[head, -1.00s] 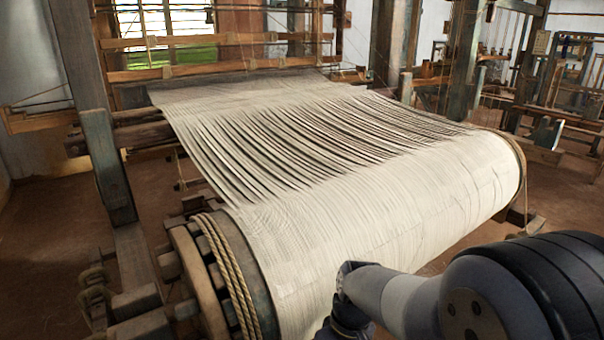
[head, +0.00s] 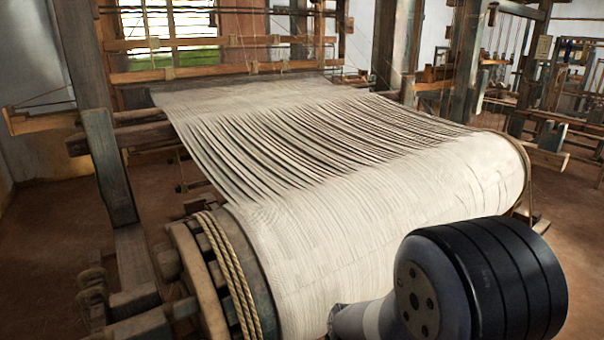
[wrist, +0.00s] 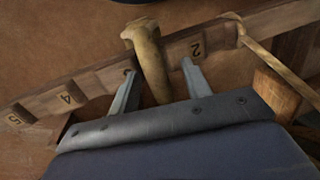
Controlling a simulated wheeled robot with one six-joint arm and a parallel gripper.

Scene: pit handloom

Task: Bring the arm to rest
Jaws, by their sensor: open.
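My gripper (wrist: 159,67) shows in the wrist view with its two grey fingers apart. A tan, round-headed wooden piece (wrist: 149,62) stands between the fingers, with a visible gap to the right finger; contact on the left is unclear. The piece sits at a wooden rack (wrist: 92,88) with numbered places, of which 5, 4 and 2 are readable. Its lower end is hidden behind the gripper body. In the head view only my arm shows, at the lower right; my gripper is out of that picture.
The loom's cloth-covered roller (head: 400,225) fills the middle of the head view, close behind my arm. A post (head: 108,165) stands at its left. A tan cord or stick (wrist: 272,52) and a wooden peg (wrist: 283,92) lie right of the gripper. Bare floor (head: 570,225) shows at right.

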